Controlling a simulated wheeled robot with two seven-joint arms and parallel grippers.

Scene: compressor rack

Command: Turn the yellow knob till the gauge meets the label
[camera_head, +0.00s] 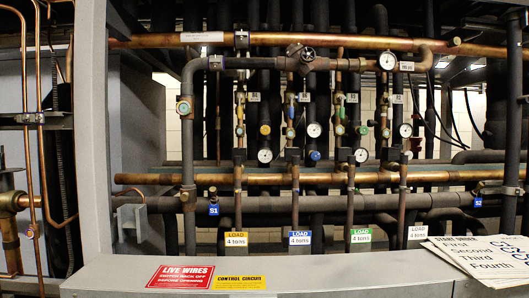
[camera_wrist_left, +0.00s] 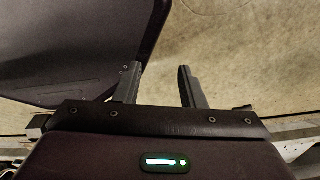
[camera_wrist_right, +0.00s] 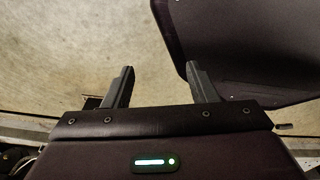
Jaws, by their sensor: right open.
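The yellow knob (camera_head: 265,129) sits on the pipework left of centre in the head view. A round white-faced gauge (camera_head: 265,155) is just below it; its needle is too small to read. A yellow label (camera_head: 236,239) reading "LOAD 4 tons" hangs lower down, a little to the left. My left gripper (camera_wrist_left: 159,68) shows in the left wrist view, fingers apart and empty over bare floor. My right gripper (camera_wrist_right: 160,67) shows in the right wrist view, open and empty, also over floor. Neither gripper shows in the head view, and both are away from the knob.
Similar columns to the right carry a blue knob (camera_head: 315,155), a green knob (camera_head: 362,130) and more gauges. A grey ledge (camera_head: 330,272) runs along the front, with a red "LIVE WIRES" sign (camera_head: 180,276) and papers (camera_head: 485,257) at right. A grey post (camera_head: 92,130) stands at left.

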